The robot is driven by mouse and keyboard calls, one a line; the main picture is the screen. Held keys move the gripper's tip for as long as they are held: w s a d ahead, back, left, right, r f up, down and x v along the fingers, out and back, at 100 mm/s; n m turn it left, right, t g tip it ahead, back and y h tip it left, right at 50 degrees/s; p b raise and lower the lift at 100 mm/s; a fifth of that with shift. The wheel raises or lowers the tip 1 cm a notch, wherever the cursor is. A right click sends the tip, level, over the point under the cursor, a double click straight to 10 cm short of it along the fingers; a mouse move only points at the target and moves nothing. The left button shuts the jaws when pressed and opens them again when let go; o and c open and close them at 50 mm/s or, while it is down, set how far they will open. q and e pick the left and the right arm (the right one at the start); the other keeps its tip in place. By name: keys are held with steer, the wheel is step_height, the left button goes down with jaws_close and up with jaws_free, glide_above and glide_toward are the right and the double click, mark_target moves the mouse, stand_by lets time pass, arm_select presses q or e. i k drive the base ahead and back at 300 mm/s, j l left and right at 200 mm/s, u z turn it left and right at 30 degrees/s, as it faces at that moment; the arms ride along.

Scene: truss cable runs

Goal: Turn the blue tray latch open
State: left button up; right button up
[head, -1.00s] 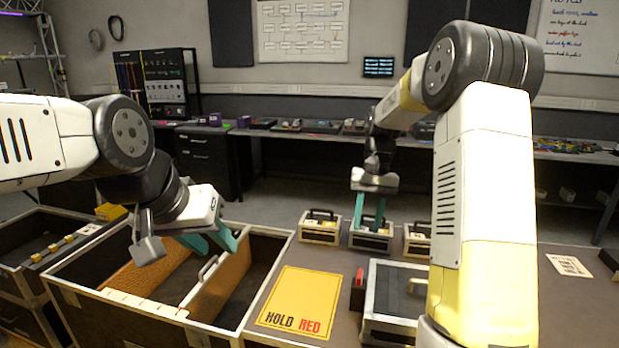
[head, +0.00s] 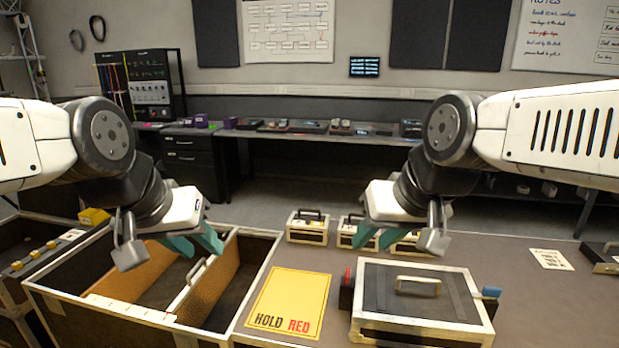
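The blue latch (head: 491,292) is a small block at the right side of a dark, pale-framed tray case (head: 376,288) with a closed lid and a grey handle (head: 418,281). A red latch (head: 348,278) is on the case's left side. My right gripper (head: 380,240) is above and behind the case's left part, well apart from the blue latch. Its teal fingers look spread and empty. My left gripper (head: 205,243) is above the open crate (head: 150,314) on the left, its teal fingers also apart and empty.
A yellow "HOLD RED" card (head: 288,301) lies between crate and case. Several small handled boxes, one of them a cream box (head: 307,228), stand behind. A white label card (head: 551,260) and a dark case (head: 604,258) are at the right. The table right of the blue latch is clear.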

mark_target(487, 293)
steer(key=z, duration=1.6)
steer(key=i, duration=0.55)
steer(key=z, duration=0.05)
